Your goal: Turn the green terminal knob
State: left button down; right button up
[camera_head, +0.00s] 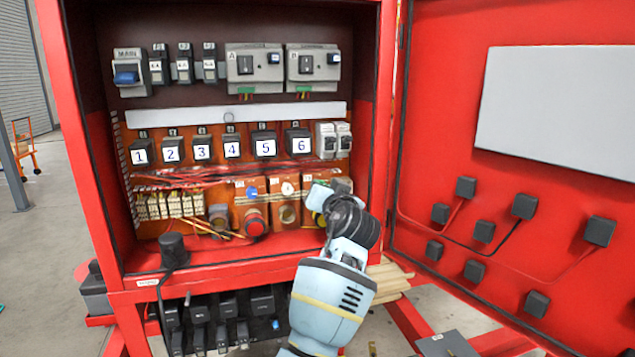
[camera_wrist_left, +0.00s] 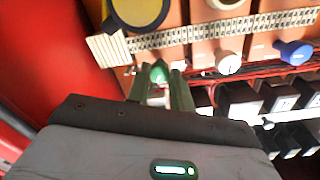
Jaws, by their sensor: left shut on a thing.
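The green terminal knob (camera_wrist_left: 159,72) shows in the left wrist view, on the orange panel beside a pale terminal strip. My left gripper (camera_wrist_left: 160,82) has one finger on each side of the knob and is shut on it. In the head view my left arm reaches up into the red cabinet, and its gripper (camera_head: 328,194) is at the lower right of the panel. The wrist hides the green knob there. My right gripper is in neither view.
A white knob (camera_wrist_left: 229,62) and a blue knob (camera_wrist_left: 295,52) sit in the same row. A red button (camera_head: 254,224) and numbered black relays (camera_head: 264,145) are on the panel. The open red door (camera_head: 440,90) stands to the right of my arm.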

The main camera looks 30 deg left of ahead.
pick_arm(q)
jog(key=shift+s+r+m+p, duration=0.1)
jog(key=shift+r+m+p, duration=0.3)
jog(key=shift+m, duration=0.5)
jog(key=shift+f+m+p, duration=0.15)
jog(key=shift+m+p, duration=0.2)
jog(key=shift+m, duration=0.55)
jog(key=m, duration=0.2)
jog(key=shift+f+m, duration=0.2)
jog(key=shift+m, duration=0.2)
jog(key=m, duration=0.4)
jog(key=shift+m, duration=0.3)
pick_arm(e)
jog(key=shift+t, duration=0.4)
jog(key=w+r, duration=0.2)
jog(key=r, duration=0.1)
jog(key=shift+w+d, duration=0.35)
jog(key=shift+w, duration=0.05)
pick_arm(q)
jog(key=shift+g, duration=0.3)
jog(key=c, duration=1.2)
grip_release()
jog(key=shift+c, duration=0.2)
jog(key=shift+d, duration=0.1)
